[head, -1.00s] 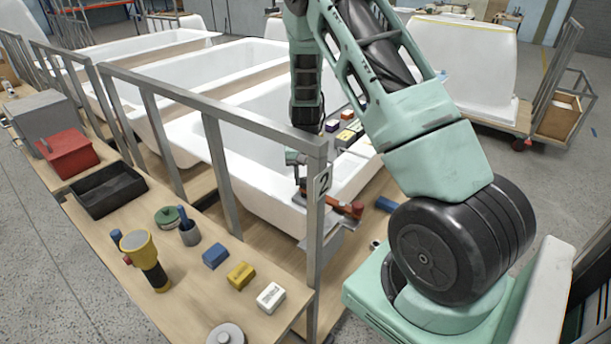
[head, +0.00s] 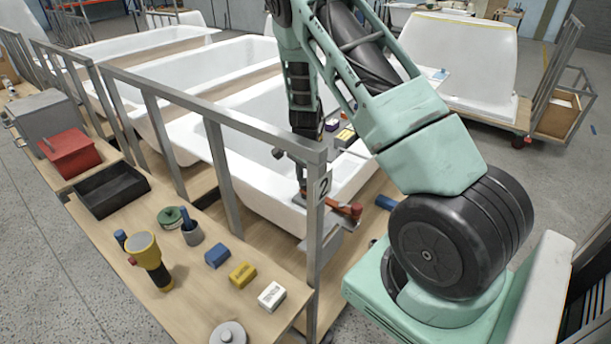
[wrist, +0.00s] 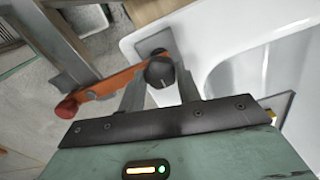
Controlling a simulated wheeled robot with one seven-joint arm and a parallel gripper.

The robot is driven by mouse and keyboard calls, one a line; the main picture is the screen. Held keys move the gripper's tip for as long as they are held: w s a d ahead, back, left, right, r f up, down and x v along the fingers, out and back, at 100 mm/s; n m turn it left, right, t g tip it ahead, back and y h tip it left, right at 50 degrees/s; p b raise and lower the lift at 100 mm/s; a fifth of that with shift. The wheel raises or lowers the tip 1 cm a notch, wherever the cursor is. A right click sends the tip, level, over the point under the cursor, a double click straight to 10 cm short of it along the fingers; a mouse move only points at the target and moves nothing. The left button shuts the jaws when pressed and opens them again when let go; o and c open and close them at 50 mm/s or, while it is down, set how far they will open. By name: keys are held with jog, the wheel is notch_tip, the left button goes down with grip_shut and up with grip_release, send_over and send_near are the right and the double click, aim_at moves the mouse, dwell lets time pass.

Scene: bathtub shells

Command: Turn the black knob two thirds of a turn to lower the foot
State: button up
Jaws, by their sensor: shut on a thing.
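The black knob (wrist: 160,73) shows in the wrist view, with a pale line on its face. It sits at the end of an orange bar (wrist: 112,84) by a grey plate (wrist: 154,42) on the white tub's rim. My gripper (wrist: 160,82) has one grey finger on each side of the knob and is shut on it. In the head view the orange bar (head: 338,206) shows beside the tub, but the knob is hidden and my gripper is hard to make out behind the post.
A grey rail post (head: 315,220) marked 2 stands close in front of my gripper. White bathtubs (head: 262,165) stand in a row behind the rail. The wooden bench (head: 200,285) holds a yellow torch (head: 147,260), blocks and a black tray (head: 110,190).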

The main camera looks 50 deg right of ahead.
jog(key=m+p, duration=0.2)
jog(key=m, duration=0.4)
jog(key=shift+w+r+m, duration=0.1)
jog(key=shift+r+m, duration=0.05)
jog(key=shift+m, duration=0.15)
jog(key=m+p, duration=0.3)
jog(key=m, duration=0.3)
dwell(0.4)
jog(key=o, duration=1)
notch_tip(320, 180, up, 17)
jog(key=shift+r+b, duration=0.1)
jog(key=shift+b, duration=0.85)
